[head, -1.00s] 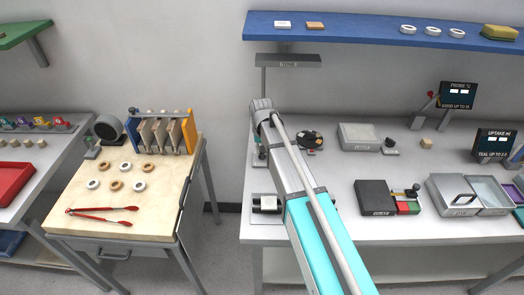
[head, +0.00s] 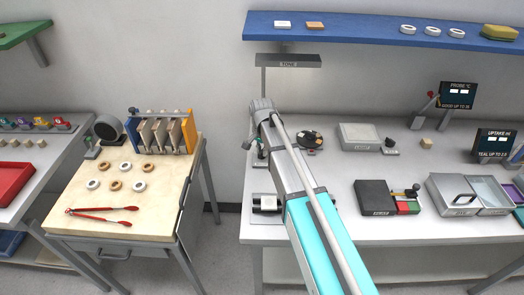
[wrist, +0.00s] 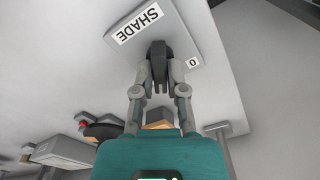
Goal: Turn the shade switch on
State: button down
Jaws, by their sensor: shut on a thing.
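The shade switch shows in the wrist view as a light grey plate (wrist: 180,25) with a SHADE label and a small 0 mark to the right of its dark knob (wrist: 158,50). My gripper (wrist: 158,78) is shut on the knob, with one finger on each side of it. The tips hide part of the knob, so I cannot tell its exact angle. In the head view my forearm and wrist cover most of the gripper and the switch, near the left end of the right bench.
A lamp-like stand with a labelled bar (head: 288,61) rises beside my wrist, under the blue shelf (head: 370,30). A dark disc (head: 309,138), a grey box (head: 360,136) and a black box (head: 375,198) stand right of my arm. A small device (head: 266,203) sits at the bench's front left.

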jog(key=shift+d, duration=0.1)
jog(key=c, duration=0.7)
grip_release()
jog(key=shift+n, duration=0.4)
jog(key=n, duration=0.4)
jog(key=shift+n, duration=0.4)
jog(key=n, duration=0.6)
notch_tip(320, 180, up, 14)
jog(key=p, duration=1.4)
jog(key=s+d+f+m+b, duration=0.2)
jog(key=s+d+f+b, duration=0.2)
jog(key=s+d, duration=0.2)
jog(key=s+d+f+m+b, duration=0.1)
jog(key=s+d+f+b, duration=0.4)
jog(key=s+d, duration=0.1)
jog(key=s+d+f+m+b, duration=0.2)
jog(key=s+d+f+b, duration=0.2)
jog(key=s+d, duration=0.3)
jog(key=shift+s+d+f+m, duration=0.1)
jog(key=shift+s+f+m, duration=0.15)
jog(key=shift+s, duration=0.35)
